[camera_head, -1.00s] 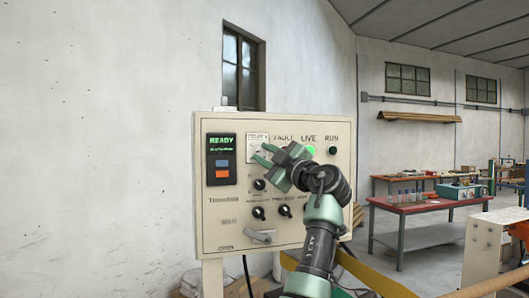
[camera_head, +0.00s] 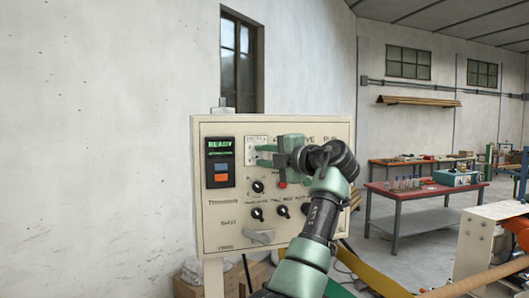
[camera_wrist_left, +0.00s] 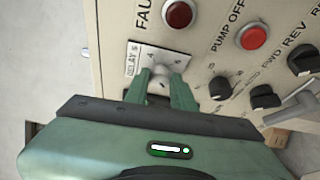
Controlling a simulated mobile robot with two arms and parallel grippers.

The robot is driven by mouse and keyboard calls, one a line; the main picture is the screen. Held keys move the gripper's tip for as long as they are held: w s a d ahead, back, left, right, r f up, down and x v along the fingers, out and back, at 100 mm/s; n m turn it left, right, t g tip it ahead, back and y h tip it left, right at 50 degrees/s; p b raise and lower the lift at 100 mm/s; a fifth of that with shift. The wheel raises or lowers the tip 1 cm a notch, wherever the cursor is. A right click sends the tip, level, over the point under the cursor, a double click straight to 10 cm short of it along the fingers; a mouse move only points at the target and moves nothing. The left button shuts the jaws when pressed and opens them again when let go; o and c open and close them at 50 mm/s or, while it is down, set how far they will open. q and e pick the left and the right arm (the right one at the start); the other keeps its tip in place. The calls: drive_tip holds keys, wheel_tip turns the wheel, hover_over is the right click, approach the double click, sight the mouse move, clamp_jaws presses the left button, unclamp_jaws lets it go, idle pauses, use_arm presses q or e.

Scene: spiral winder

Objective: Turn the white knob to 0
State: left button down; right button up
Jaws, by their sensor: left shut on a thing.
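The white knob (camera_wrist_left: 158,80) sits on a small white dial plate (camera_wrist_left: 163,57) marked "DELAY S" with numbers around it. In the left wrist view my left gripper (camera_wrist_left: 158,88) has one green finger on each side of the knob and is shut on it. In the head view my left gripper (camera_head: 264,155) is at the panel, over the lower part of the dial plate (camera_head: 256,141). There the fingers hide the knob. The knob's pointer setting is too small to read. My right gripper is in neither view.
The cream control panel (camera_head: 215,225) carries a display (camera_head: 220,144), several black knobs (camera_head: 257,213) and a grey lever (camera_head: 258,237) below my gripper. Red buttons (camera_wrist_left: 254,36) lie close beside the dial. A red-topped table (camera_head: 420,191) stands far to the right.

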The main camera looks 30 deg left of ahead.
use_arm(q)
drive_tip(key=shift+n, duration=0.3)
drive_tip(key=c, duration=1.2)
unclamp_jaws()
drive_tip(key=shift+o, duration=0.2)
drive_tip(key=b+v, duration=0.3)
drive_tip(key=v, duration=0.4)
drive_tip(key=shift+d, duration=0.35)
drive_tip(key=shift+s, duration=0.1)
